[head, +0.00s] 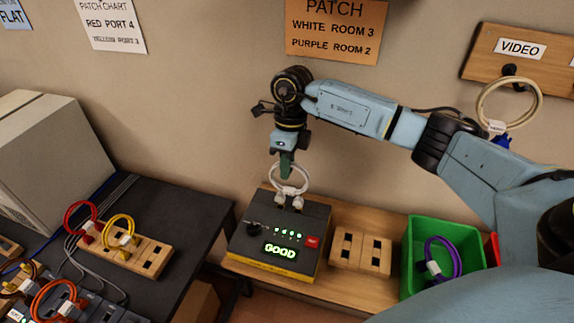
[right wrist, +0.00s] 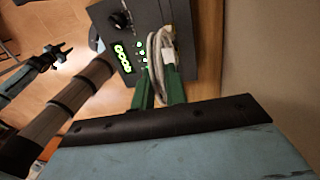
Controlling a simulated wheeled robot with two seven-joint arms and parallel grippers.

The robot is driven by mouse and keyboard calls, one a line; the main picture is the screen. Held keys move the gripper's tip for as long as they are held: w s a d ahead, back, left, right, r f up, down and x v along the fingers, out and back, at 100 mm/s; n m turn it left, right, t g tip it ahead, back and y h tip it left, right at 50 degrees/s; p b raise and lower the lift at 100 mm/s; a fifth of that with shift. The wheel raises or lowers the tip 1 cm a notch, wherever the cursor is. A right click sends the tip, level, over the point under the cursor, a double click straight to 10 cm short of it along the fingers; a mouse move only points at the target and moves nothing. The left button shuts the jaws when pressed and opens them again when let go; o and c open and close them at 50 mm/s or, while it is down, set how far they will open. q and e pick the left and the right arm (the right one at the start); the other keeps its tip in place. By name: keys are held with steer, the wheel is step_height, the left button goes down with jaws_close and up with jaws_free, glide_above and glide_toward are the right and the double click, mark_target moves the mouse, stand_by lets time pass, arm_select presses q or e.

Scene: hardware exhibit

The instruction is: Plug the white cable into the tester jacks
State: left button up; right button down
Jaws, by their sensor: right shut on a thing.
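The white cable (head: 290,174) stands as a loop above the back of the tester (head: 272,247), a dark box with a yellow base. Its two white plugs sit side by side at the tester's jacks and appear seated. The tester's display reads GOOD in green, with several green lights lit above it. My right gripper (head: 287,172) points down and is shut on the top of the loop. In the right wrist view the white cable (right wrist: 160,48) lies between the green fingers. Part of my left arm (right wrist: 40,65) shows small there; its finger state is unclear.
A wooden socket block (head: 360,252) stands right of the tester, then a green bin (head: 416,262) holding a purple cable (head: 457,255). On the dark table at left, red (head: 72,212) and yellow (head: 119,224) cables are in a wooden block. A VIDEO board (head: 493,70) hangs at upper right.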

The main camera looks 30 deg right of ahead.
steer(key=shift+f+b, duration=1.05)
stand_by(2.3)
stand_by(0.3)
steer(key=c, duration=0.7)
jaws_free()
step_height(320, 180, up, 7)
steer(key=d+p, duration=0.1)
steer(key=p, duration=0.3)
steer(key=shift+w+r, duration=0.2)
steer(key=shift+w, duration=0.15)
stand_by(0.4)
stand_by(0.4)
